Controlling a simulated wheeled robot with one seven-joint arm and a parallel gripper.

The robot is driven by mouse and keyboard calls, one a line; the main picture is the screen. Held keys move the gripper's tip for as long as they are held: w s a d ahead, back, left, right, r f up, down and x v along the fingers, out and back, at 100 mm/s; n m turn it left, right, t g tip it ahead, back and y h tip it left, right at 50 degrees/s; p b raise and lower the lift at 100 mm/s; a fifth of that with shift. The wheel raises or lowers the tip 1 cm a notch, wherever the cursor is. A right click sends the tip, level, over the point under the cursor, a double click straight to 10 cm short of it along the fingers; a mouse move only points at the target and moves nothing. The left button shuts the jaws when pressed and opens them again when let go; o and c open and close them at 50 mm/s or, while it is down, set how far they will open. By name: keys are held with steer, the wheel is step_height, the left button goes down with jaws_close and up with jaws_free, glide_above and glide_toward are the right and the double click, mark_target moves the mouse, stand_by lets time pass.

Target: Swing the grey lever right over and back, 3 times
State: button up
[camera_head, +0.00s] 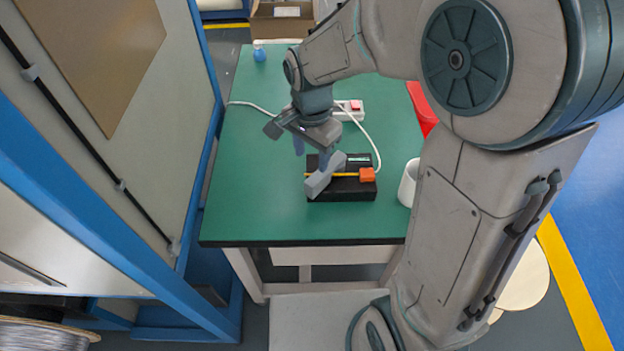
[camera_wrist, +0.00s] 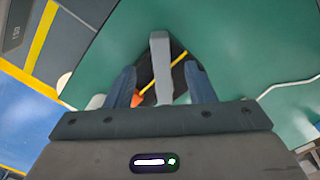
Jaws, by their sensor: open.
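The grey lever (camera_head: 322,177) belongs to a black box (camera_head: 345,189) with a yellow strip and an orange block (camera_head: 367,175), on the green table. In the head view the lever slants, its lower-left end near the box's left edge. In the wrist view the lever (camera_wrist: 160,66) stands lengthwise between the two blue fingers of my gripper (camera_wrist: 163,82), with a gap on each side. My gripper (camera_head: 313,150) is open above the box and holds nothing. My wrist hides part of the table behind the box.
A white power strip (camera_head: 349,110) with a red switch and a white cable lies behind the box. A white cup (camera_head: 408,184) stands to its right, near the table's edge. A blue bottle (camera_head: 259,51) stands at the far left. The table's left front (camera_head: 255,205) is clear.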

mark_target(312, 181)
step_height(312, 181, down, 10)
steer(key=shift+f, duration=0.25)
jaws_close()
